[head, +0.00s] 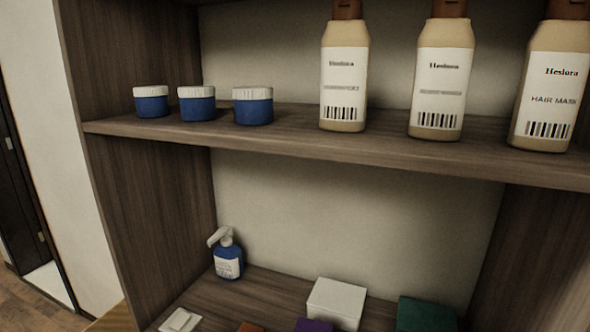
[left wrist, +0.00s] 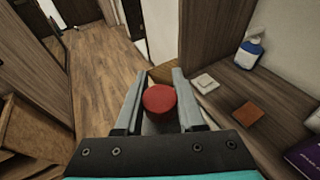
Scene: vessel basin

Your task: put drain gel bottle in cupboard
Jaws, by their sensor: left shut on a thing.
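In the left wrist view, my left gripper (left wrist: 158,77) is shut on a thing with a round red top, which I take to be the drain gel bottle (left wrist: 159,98). Only its red top shows clearly; the rest is hidden below. The open-fronted wooden cupboard (head: 330,150) fills the head view, with an upper shelf and a lower shelf. The lower shelf (left wrist: 222,98) is to the right of my left gripper in the wrist view. Neither gripper shows in the head view.
The lower shelf holds a blue pump bottle (head: 228,262), a white box (head: 335,303), a green box (head: 426,314) and small flat items. The upper shelf holds blue jars (head: 197,107) and beige bottles (head: 343,88). Bare shelf shows between the pump bottle and white box.

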